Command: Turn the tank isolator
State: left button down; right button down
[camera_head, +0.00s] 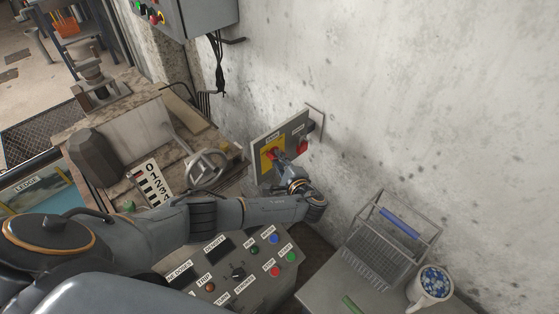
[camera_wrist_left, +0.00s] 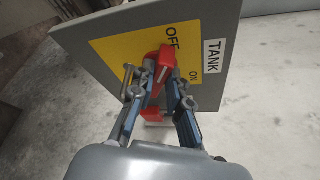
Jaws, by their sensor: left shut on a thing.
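The tank isolator is a red rotary handle (camera_wrist_left: 163,68) on a yellow plate (camera_wrist_left: 130,55) marked OFF and ON, with a TANK label (camera_wrist_left: 214,54) beside it. In the head view the yellow plate (camera_head: 267,158) sits on a grey panel (camera_head: 259,138) by the wall. My left gripper (camera_wrist_left: 163,92) is shut on the red handle, with a finger on each side of it. It also shows in the head view (camera_head: 279,158), reaching up to the panel. The handle is partly hidden by the fingers. My right gripper is not in view.
A second red switch (camera_head: 303,146) sits on the same panel to the right. Below my left arm is a console (camera_head: 225,290) with labelled buttons. A handwheel (camera_head: 208,168) stands left of the panel. A wire basket (camera_head: 378,257) and a patterned mug (camera_head: 430,286) stand at lower right.

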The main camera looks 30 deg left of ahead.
pick_arm(q)
jog(key=shift+s+f+n+t+y+b, duration=0.1)
jog(key=shift+f+n+t+y+b, duration=0.2)
jog(key=shift+n+b, duration=0.75)
jog(key=shift+s+f+n+t+y+b, duration=0.1)
jog(key=shift+n+t+b, duration=0.25)
jog(key=shift+n+b, duration=0.7)
jog(key=shift+f+n+t+y+b, duration=0.2)
jog(key=shift+n+t+b, duration=0.3)
jog(key=shift+b, duration=0.9)
jog(key=shift+r, duration=0.1)
jog(key=c, duration=1.3)
grip_release()
jog(key=shift+d, duration=0.1)
jog(key=v, duration=1.2)
